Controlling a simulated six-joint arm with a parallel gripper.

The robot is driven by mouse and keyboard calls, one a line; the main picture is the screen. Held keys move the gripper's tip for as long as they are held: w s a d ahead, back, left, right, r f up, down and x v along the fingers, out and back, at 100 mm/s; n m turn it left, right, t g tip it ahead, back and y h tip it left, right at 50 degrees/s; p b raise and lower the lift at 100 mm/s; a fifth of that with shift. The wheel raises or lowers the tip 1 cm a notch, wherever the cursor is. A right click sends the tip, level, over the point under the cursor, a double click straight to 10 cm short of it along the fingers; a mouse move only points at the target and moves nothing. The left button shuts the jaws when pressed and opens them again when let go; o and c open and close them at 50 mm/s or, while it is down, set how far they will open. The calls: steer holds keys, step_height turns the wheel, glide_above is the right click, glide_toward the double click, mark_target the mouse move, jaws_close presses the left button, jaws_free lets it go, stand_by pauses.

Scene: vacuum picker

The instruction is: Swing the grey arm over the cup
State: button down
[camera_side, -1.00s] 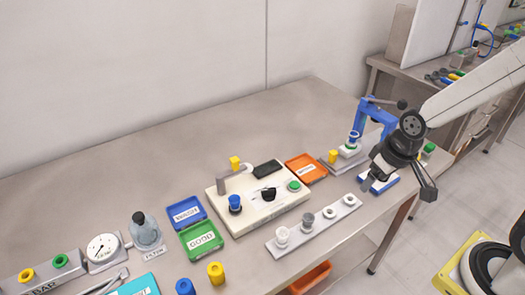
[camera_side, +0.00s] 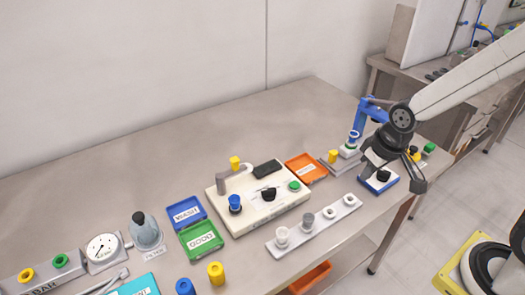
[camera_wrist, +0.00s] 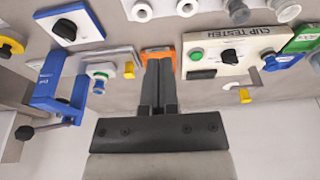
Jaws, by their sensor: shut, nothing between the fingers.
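The cream cup tester (camera_side: 275,217) stands mid-table and also shows in the wrist view (camera_wrist: 228,66). A blue cup (camera_side: 235,202) sits at its left end in the side view. The tester's grey arm (camera_side: 221,183) rises at the back left corner, with a yellow end (camera_side: 235,162); it points towards the back, away from the cup. In the wrist view the yellow end (camera_wrist: 245,95) lies below the tester. My gripper (camera_wrist: 158,65) is shut and empty, held in the air to the right of the tester in the side view. It touches nothing that I can see.
An orange tray (camera_side: 318,172) lies between the tester and my gripper. A blue clamp stand (camera_side: 362,121) stands close behind my gripper. A white rack with grey and white cups (camera_side: 293,240) lies in front. The table behind the tester is bare.

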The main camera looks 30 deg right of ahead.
steer(key=w+a+r, duration=0.2)
steer(key=w+a, duration=0.2)
steer(key=w, duration=0.4)
steer(key=w+a+r, duration=0.1)
steer(key=w+a, duration=0.3)
steer(key=w, duration=0.5)
steer(key=r+t, duration=0.1)
steer(key=r, duration=0.1)
glide_above(235, 174)
steer(key=w+d, duration=0.3)
steer(key=shift+w+a+f, duration=0.15)
steer(key=shift+w+a, duration=0.05)
steer(key=shift+a, duration=0.55)
steer(key=shift+f, duration=0.1)
step_height(235, 174, down, 9)
steer(key=shift+s, duration=0.35)
